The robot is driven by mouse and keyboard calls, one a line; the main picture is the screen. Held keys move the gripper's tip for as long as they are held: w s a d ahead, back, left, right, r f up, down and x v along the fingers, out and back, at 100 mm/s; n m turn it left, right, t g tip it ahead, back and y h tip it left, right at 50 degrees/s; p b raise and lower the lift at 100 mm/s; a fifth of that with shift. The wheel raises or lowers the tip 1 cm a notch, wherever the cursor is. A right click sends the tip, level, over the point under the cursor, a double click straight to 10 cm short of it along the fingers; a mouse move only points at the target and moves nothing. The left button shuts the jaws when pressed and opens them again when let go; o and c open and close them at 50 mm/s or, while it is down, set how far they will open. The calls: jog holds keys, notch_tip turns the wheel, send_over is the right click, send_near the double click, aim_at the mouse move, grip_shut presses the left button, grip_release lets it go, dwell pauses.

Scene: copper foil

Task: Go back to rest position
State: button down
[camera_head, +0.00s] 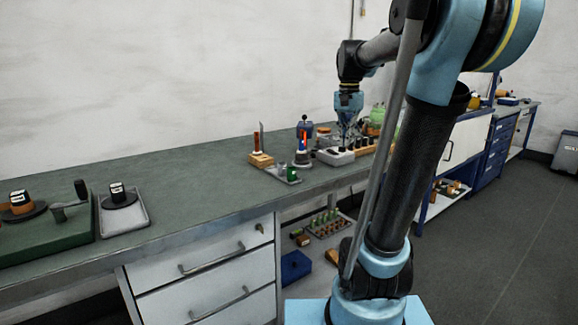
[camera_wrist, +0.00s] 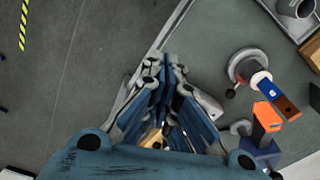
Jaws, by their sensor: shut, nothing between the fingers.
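My gripper (camera_head: 346,134) hangs at the end of my arm above the far part of the workbench (camera_head: 200,165), pointing down over a grey block with dark round tops (camera_head: 335,156). In the wrist view my gripper (camera_wrist: 163,85) is shut and empty, its fingers together near the bench's front edge. My arm rises on the right in the head view and hides part of the bench behind it.
Near my gripper stand a wooden block with an upright piece (camera_head: 260,159), a green cylinder (camera_head: 292,173) and a small blue device (camera_head: 304,129). A grey tray (camera_head: 124,213) holds a black spool at left. The floor (camera_head: 510,215) at right is clear.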

jog(key=s+f+n+t, duration=0.1)
jog(key=s+f+n, duration=0.6)
jog(key=s+f, duration=1.4)
notch_tip(320, 180, down, 4)
jog(key=shift+s+a+r+t, duration=0.2)
jog(key=shift+s+a+t, duration=0.15)
jog(key=shift+s+t, duration=0.05)
jog(key=shift+w+f, duration=0.2)
jog(key=shift+w, duration=0.25)
